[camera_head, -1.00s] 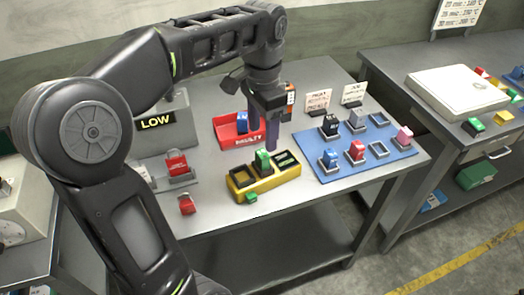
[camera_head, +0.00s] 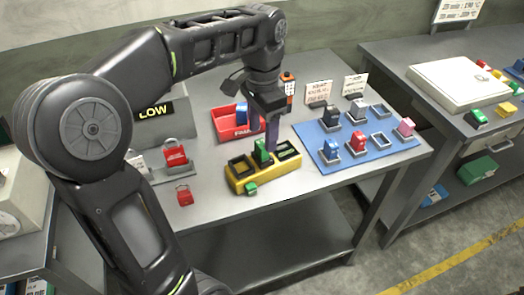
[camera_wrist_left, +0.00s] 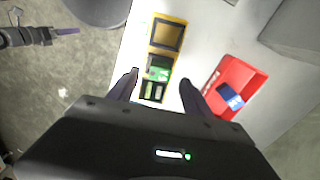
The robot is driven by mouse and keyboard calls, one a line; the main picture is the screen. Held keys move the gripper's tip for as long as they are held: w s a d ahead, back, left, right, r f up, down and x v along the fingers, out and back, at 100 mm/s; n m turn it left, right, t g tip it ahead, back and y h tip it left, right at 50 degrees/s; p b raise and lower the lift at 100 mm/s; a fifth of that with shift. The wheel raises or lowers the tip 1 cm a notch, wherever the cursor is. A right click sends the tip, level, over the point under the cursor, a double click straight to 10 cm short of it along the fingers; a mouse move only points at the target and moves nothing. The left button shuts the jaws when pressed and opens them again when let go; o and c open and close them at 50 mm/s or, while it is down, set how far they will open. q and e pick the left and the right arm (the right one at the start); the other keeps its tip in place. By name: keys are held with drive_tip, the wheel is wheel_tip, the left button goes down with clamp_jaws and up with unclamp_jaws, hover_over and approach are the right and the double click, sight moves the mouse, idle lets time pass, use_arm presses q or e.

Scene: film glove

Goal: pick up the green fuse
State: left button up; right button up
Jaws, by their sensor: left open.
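The green fuse (camera_head: 261,150) stands upright in the middle socket of the yellow block (camera_head: 240,184). In the left wrist view the green fuse (camera_wrist_left: 156,69) shows just beyond the gap between the fingertips. My left gripper (camera_head: 266,142) is open and empty, just above and behind the fuse, and partly overlaps it in the head view. In the left wrist view its dark fingers (camera_wrist_left: 159,81) lie either side of the block's line. What looks like my right gripper (camera_wrist_left: 66,31) shows at the left of the wrist view, too small to read.
A red tray (camera_head: 226,131) with a blue fuse (camera_head: 241,112) is behind. A blue mat (camera_head: 402,155) with several fuses is on the right, red padlock-like pieces (camera_head: 184,196) on the left.

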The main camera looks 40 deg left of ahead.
sight(262, 143)
use_arm(q)
wheel_tip(262, 143, down, 5)
drive_tip(key=shift+s+r, duration=0.1)
drive_tip(key=shift+r, duration=0.1)
drive_tip(key=shift+c, duration=0.6)
clamp_jaws()
idle(0.4)
